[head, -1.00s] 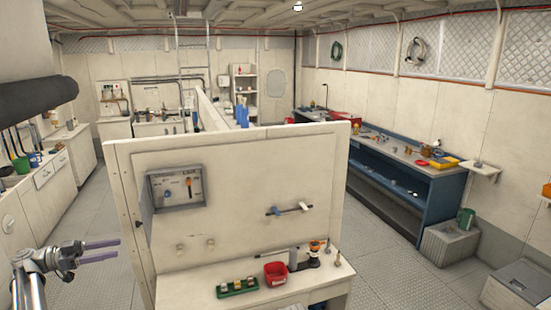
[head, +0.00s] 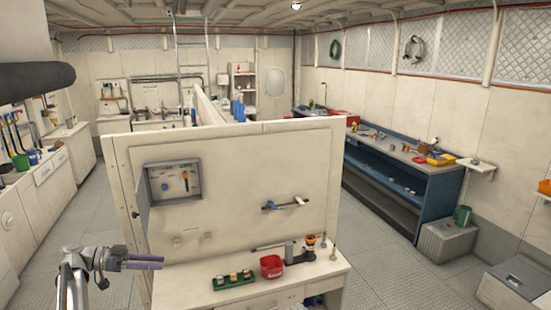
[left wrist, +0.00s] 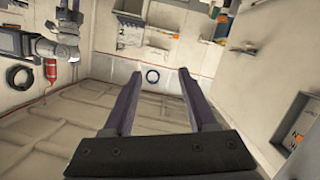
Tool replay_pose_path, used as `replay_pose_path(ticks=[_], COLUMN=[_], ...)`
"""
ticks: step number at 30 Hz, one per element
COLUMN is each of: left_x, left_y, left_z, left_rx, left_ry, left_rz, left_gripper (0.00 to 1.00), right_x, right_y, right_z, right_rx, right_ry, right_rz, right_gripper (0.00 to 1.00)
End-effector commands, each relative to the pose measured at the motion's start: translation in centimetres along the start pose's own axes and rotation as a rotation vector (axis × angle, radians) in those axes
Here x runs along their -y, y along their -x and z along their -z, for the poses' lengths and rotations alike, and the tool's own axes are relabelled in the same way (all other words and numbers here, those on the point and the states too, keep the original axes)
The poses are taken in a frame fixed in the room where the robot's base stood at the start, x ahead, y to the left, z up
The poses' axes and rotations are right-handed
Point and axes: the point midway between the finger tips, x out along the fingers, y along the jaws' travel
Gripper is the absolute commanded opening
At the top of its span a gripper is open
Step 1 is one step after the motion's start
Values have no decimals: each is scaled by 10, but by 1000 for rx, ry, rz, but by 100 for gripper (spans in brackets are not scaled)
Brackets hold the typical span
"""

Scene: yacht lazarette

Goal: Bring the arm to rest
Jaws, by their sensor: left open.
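My left gripper (head: 150,262) is at the lower left of the head view, in front of the lower left part of the white partition panel (head: 240,175). In the left wrist view its two purple-grey fingers (left wrist: 157,90) stand apart with nothing between them. The gripper is open and empty, and I see it touching nothing. My right gripper is not in the head view.
A white bench (head: 290,280) before the panel carries a red bin (head: 271,266) and a green tray (head: 233,279). An open grey box (head: 173,182) is on the panel. A blue workbench (head: 425,190) stands right. Floor (head: 390,270) is clear between.

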Motion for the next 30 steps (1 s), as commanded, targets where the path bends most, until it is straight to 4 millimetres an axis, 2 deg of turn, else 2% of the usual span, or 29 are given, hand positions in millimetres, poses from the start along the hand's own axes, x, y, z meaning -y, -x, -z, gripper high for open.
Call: replay_pose_path(ticks=[1, 5, 9, 12, 15, 18, 22, 25, 30], left_x=[-6, -22, -54, -85, -116, -146, -177, -192, -205], left_y=[-24, -88, -171, -221, -256, -279, -292, -294, -292], left_z=[-11, -42, -95, -139, -182, -221, -260, -279, -292], left_rx=[40, 189, 431, 621, 799, 950, 1086, 1138, 1161], left_ry=[39, 179, 367, 485, 570, 616, 625, 605, 568], left_rz=[-10, -22, 11, 82, 195, 341, 552, 698, 861], left_gripper=[58, 58, 58, 58, 58, 58, 58, 58, 58], right_x=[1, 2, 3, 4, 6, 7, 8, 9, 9], right_y=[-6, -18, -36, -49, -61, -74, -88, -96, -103], right_z=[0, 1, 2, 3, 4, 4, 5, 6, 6], right_rx=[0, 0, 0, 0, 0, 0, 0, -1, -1], right_ry=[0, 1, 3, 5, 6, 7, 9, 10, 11], right_rz=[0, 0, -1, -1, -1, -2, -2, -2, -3], right_gripper=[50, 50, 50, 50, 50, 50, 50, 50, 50])
